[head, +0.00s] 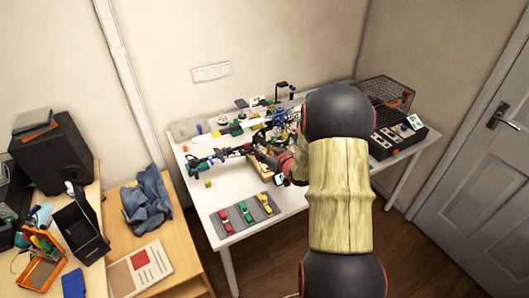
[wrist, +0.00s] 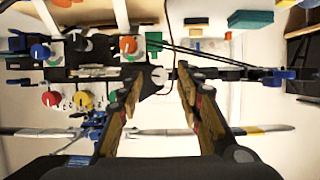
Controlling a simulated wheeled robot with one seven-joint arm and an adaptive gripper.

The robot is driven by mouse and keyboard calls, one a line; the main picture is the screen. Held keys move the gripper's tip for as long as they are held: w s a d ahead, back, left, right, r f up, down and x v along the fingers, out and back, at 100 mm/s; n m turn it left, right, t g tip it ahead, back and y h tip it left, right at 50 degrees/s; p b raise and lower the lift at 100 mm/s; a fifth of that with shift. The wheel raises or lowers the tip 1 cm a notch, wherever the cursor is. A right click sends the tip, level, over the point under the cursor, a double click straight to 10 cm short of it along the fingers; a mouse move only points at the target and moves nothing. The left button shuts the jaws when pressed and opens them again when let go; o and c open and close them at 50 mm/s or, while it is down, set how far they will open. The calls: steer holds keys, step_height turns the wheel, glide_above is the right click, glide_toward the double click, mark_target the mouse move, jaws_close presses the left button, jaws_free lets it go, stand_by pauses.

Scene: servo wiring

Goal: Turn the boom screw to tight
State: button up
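A dark model with a long thin boom (head: 232,153) lies across the white table, and its blue-green end points left. In the wrist view the dark boom (wrist: 225,73) runs sideways past my fingertips. My gripper (wrist: 160,80) has its two fingers apart, one on each side of a small pale round part (wrist: 160,77) on the model. I cannot tell whether that part is the boom screw, or whether the fingers touch it. In the head view my arm hides much of the gripper and the model's right side.
Red, orange and yellow knobs (wrist: 83,98) sit left of my fingers. A grey mat (head: 242,216) with red, green and yellow pieces lies at the table's front. A wire basket (head: 384,94) and black box (head: 392,138) stand right. Bare table shows around the mat.

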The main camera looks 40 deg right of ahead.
steer(key=shift+c, duration=0.5)
steer(key=c, duration=0.7)
jaws_close()
steer(key=shift+p, duration=0.45)
steer(key=m+p, duration=0.1)
steer(key=p, duration=0.1)
steer(key=m+y+p, duration=0.1)
steer(key=p, duration=0.1)
steer(key=shift+s+d+r+p, duration=0.15)
steer(key=shift+r+p, duration=0.05)
steer(key=shift+p, duration=0.1)
steer(key=m+t+y+p, duration=0.1)
steer(key=p, duration=0.2)
steer(key=shift+d+f+m, duration=0.1)
steer(key=shift+d+m, duration=0.05)
steer(key=shift+m, duration=0.25)
steer(key=m+y+p, duration=0.1)
steer(key=m+p, duration=0.1)
steer(key=m+t+y+p, duration=0.1)
steer(key=p, duration=0.1)
steer(key=shift+d+f+m+y, duration=0.15)
steer(key=shift+f+m+y, duration=0.15)
steer(key=shift+f+m, duration=0.1)
steer(key=m+t, duration=0.1)
steer(key=m, duration=0.1)
steer(key=m+y+p, duration=0.1)
steer(key=shift+d+f+m+t, duration=0.1)
steer(key=shift+f+m+t, duration=0.05)
steer(key=shift+m+t, duration=0.25)
